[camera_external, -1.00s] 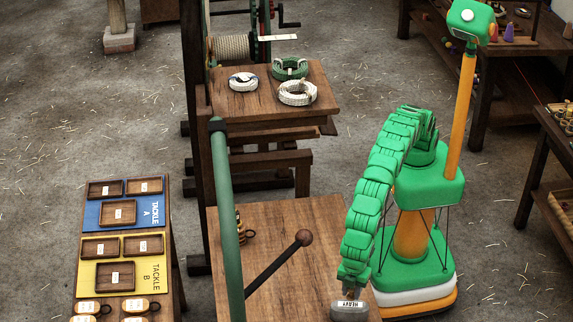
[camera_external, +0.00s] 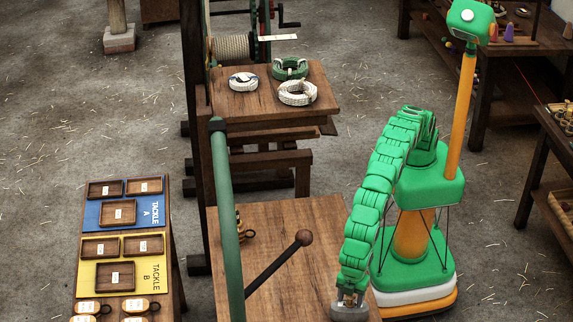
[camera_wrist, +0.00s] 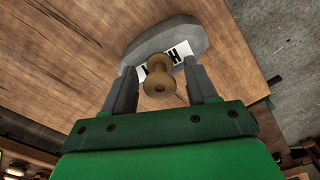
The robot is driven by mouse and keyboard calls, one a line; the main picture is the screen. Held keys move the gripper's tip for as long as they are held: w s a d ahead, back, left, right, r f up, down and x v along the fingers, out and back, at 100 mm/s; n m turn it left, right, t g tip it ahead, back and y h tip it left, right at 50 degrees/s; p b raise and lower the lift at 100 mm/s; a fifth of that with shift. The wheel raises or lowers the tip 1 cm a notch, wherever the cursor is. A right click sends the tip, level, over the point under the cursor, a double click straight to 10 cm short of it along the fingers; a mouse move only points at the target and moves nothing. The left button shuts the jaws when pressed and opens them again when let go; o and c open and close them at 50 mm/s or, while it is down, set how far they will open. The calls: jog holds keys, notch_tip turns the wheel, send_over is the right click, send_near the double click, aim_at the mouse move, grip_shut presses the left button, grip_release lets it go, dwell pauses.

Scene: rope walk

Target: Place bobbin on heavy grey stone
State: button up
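The heavy grey stone (camera_wrist: 150,42) lies on the wooden bench top, its white label partly covered. It also shows at the bottom edge of the external view (camera_external: 349,313). The tan wooden bobbin (camera_wrist: 158,80) shows between the fingers of my gripper (camera_wrist: 160,68) in the wrist view, in front of the stone's label. A gap shows on each side of the bobbin, so the fingers look open around it. Whether the bobbin touches the stone cannot be told. In the external view my gripper (camera_external: 349,297) is right at the stone and the bobbin is not clear.
A tackle board with small trays (camera_external: 118,213) stands far left. Rope coils (camera_external: 297,93) lie on a stand behind.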

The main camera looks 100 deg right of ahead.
notch_tip(320, 180, up, 12)
jog(key=shift+r, duration=0.15)
dwell(0.7)
dwell(0.5)
